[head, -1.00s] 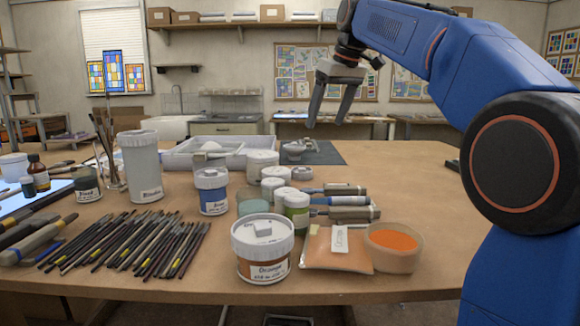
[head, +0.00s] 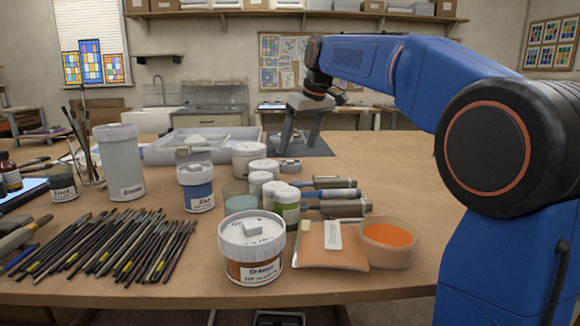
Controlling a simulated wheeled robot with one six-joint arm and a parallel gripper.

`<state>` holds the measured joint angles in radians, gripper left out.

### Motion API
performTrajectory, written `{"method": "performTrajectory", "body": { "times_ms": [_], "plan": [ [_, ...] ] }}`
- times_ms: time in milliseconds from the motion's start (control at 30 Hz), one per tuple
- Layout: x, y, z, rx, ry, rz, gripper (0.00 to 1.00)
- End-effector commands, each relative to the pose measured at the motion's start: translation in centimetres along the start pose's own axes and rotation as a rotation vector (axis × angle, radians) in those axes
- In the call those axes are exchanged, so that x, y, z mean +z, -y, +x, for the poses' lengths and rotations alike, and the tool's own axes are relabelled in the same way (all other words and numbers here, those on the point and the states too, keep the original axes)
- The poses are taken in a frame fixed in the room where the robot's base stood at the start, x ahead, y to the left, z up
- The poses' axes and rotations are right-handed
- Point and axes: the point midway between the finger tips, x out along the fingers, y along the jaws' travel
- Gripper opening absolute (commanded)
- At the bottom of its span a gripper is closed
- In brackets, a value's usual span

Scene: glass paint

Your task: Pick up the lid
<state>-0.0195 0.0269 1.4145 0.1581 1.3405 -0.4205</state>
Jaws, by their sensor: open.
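A jar with an orange label (head: 254,268) stands at the front middle of the table. The fingers partly hide what lies on the mat.
Many brushes (head: 105,245) lie at the left front. A blue-labelled jar (head: 197,188), several white-capped jars and marker-like tubes (head: 335,207) crowd the middle. An orange bowl (head: 388,244) and a pouch (head: 330,245) stand right of the orange-labelled jar. The table's back right is clear.

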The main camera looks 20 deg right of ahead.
Motion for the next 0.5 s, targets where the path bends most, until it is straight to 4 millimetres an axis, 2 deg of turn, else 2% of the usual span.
{"method": "performTrajectory", "body": {
  "times_ms": [167,500],
  "plan": [
    [0.1,0.1,0.9,-0.001,0.001,0.000,0.75],
    [0.5,0.8,5.0,-0.001,0.001,0.000,0.75]
  ]
}}
